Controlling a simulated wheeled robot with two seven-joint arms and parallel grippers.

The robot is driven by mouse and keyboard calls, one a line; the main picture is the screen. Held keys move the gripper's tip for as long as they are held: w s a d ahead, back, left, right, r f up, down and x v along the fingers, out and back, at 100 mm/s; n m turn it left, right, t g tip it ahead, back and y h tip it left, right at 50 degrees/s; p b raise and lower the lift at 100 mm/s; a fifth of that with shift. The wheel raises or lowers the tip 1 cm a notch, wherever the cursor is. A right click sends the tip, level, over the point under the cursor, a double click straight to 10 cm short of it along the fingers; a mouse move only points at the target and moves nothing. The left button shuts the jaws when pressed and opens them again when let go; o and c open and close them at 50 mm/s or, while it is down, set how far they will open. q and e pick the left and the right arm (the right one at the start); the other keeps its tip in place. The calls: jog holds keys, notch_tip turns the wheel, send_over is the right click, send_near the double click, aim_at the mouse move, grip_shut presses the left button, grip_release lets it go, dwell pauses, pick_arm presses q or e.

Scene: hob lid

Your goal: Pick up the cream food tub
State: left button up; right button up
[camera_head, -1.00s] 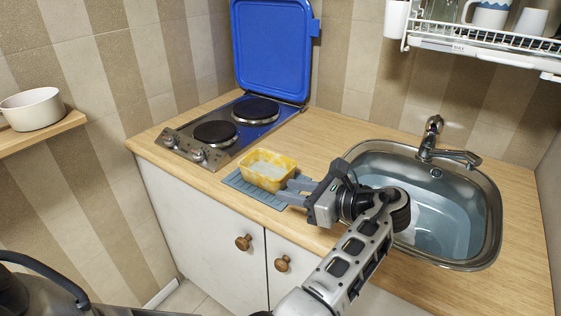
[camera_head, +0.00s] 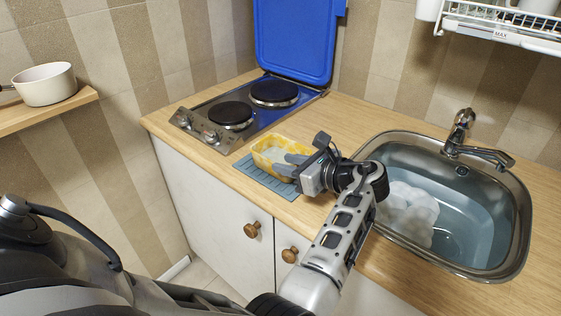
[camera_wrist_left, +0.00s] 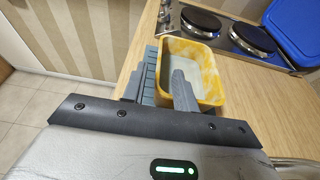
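The food tub (camera_head: 262,159) is a rectangular open tub, mottled yellow and cream, pale inside. It stands upright on the blue ribbed mat (camera_head: 263,180) near the counter's front edge. It also shows in the left wrist view (camera_wrist_left: 207,61). My left gripper (camera_head: 286,167) is at the tub's near side, its fingers apart. In the left wrist view, one grey finger (camera_wrist_left: 183,90) reaches over the tub's inside, and the other seems to be outside the near wall. I cannot tell whether either finger touches the wall. My right gripper is not in view.
The two-plate hob (camera_head: 250,107) with its raised blue lid (camera_head: 297,40) stands behind the tub. The sink (camera_head: 513,225), with water, white foam and a tap (camera_head: 461,130), is right of my arm. A cream pot (camera_head: 44,84) sits on a left shelf. A dish rack (camera_head: 500,22) hangs above.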

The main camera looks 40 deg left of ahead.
pick_arm(q)
jog(key=b+x, duration=0.1)
jog(key=x, duration=0.1)
jog(key=b+x, duration=0.2)
jog(key=shift+a+f, duration=0.3)
jog(key=shift+a, duration=0.25)
jog(key=shift+r, duration=0.15)
grip_shut()
jog(key=shift+r+p, duration=0.15)
jog(key=shift+p, duration=0.15)
